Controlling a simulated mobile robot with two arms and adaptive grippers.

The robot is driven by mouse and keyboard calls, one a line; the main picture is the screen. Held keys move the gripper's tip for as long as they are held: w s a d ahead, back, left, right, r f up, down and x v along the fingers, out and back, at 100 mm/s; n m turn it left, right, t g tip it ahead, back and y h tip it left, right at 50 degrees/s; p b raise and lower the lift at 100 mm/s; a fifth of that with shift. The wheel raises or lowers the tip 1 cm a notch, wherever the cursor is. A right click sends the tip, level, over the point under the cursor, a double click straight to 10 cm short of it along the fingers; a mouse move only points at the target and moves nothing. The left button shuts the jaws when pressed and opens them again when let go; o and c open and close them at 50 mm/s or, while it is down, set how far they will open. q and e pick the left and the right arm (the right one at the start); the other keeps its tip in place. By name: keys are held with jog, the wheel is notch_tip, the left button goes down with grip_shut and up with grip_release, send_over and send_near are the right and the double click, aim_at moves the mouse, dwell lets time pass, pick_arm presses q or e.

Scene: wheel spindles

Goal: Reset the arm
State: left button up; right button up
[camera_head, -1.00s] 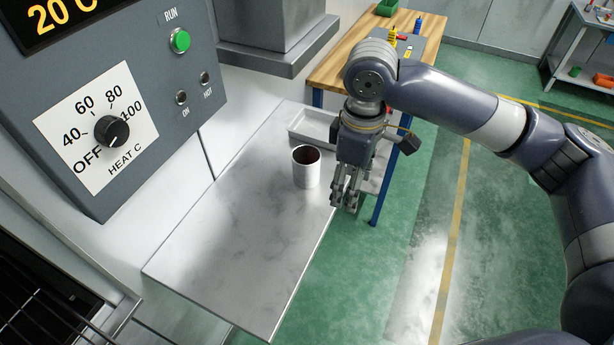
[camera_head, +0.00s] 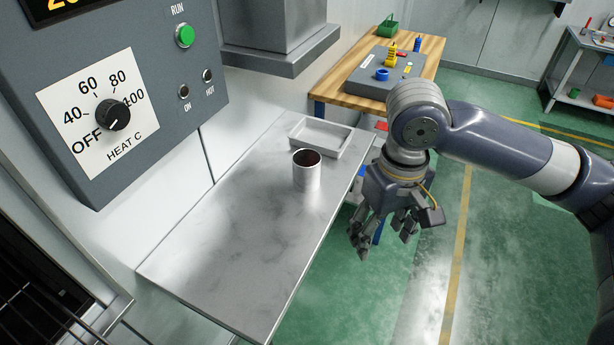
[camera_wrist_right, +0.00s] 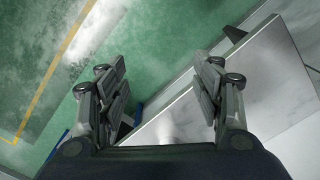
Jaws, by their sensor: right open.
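My right gripper (camera_head: 383,240) is open and empty. It hangs over the green floor just off the right edge of the metal shelf, with its fingers pointing down. In the right wrist view its two fingers (camera_wrist_right: 165,95) are spread apart with nothing between them. My right arm comes in from the right in the head view. My left gripper is not in view.
A control panel (camera_head: 165,95) stands left. A wooden bench (camera_head: 425,60) holds a grey box (camera_head: 385,75). Green floor (camera_head: 520,260) is open at right.

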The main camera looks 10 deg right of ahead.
dwell(0.4)
jog(key=s+a+f+n+t+y, duration=0.25)
jog(key=a+f+y, duration=0.25)
jog(key=a+f, duration=0.7)
jog(key=s+d+f+m+h, duration=0.2)
jog(key=s+d+f, duration=0.3)
jog(key=d+f, duration=0.15)
jog(key=s+d+f+m+h, duration=0.1)
jog(key=s+d+f+h, duration=0.2)
jog(key=s+d+f, duration=0.35)
notch_tip(320, 180, down, 26)
jog(key=s+d, duration=0.1)
jog(key=d, duration=0.1)
jog(key=s+d+f+g, duration=0.1)
jog(key=s+d+f, duration=0.1)
jog(key=s+f, duration=1.1)
jog(key=s, duration=0.3)
jog(key=shift+s+d+f, duration=0.15)
jog(key=shift+d+f, duration=0.1)
jog(key=shift+f, duration=0.15)
